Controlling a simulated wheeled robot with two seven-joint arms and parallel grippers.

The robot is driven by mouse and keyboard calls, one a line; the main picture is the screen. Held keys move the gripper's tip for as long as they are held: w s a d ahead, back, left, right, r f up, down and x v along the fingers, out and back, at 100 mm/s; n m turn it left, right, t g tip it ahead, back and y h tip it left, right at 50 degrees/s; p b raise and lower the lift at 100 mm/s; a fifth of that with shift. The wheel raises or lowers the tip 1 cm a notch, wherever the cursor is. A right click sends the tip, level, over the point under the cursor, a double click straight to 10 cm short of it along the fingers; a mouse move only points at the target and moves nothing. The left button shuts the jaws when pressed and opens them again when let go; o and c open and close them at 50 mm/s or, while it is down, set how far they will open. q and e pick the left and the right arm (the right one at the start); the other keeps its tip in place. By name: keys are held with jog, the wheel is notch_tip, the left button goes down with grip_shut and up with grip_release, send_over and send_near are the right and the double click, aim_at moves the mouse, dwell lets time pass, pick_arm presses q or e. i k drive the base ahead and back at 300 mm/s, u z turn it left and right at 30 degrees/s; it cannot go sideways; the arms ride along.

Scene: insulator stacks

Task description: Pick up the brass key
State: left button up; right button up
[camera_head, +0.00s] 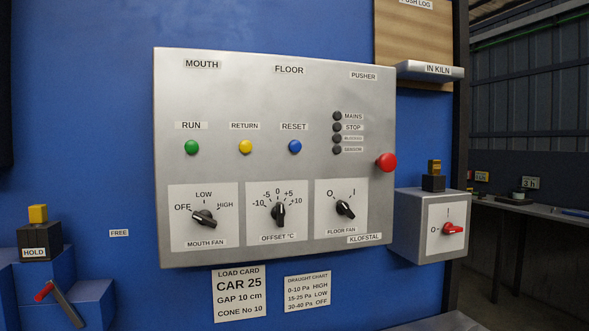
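No clear key shape with bow and teeth can be made out. Two small brass-coloured pieces show in the head view. One brass-yellow piece (38,213) stands on a black block labelled HOLD (40,242), on blue steps at the lower left. The other, darker brass piece (434,167) stands on a small black block (433,183) on top of the grey switch box at the right. I cannot tell which of them is the brass key. Neither of my grippers is in view.
A grey control panel (270,165) with buttons and knobs fills the middle of the blue wall. A red mushroom button (386,162) sticks out at its right. The switch box (412,230) has a red rotary handle (452,229). A red-tipped lever (62,302) juts out at the lower left.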

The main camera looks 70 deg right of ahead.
aim_at(433, 166)
jog(key=u, duration=0.4)
jog(key=k, duration=1.35)
jog(key=z, duration=1.1)
